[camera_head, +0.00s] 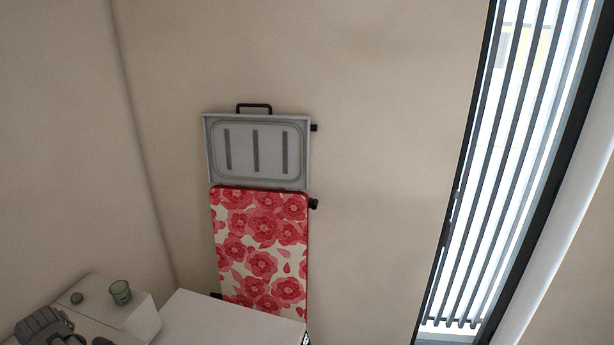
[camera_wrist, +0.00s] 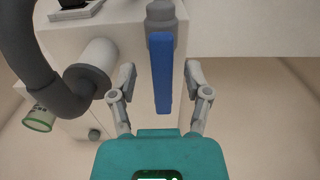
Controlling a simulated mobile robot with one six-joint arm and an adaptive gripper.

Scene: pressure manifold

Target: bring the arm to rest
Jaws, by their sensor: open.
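My gripper (camera_wrist: 159,72) shows in the wrist view with its two grey fingers apart, in front of its teal palm. A long blue bar, like a lever (camera_wrist: 162,75), lies between the fingers in the picture, with gaps on both sides. Its far end meets a grey round fitting (camera_wrist: 161,16). I cannot tell how far the bar is from the fingertips in depth. The head view does not clearly show my gripper.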

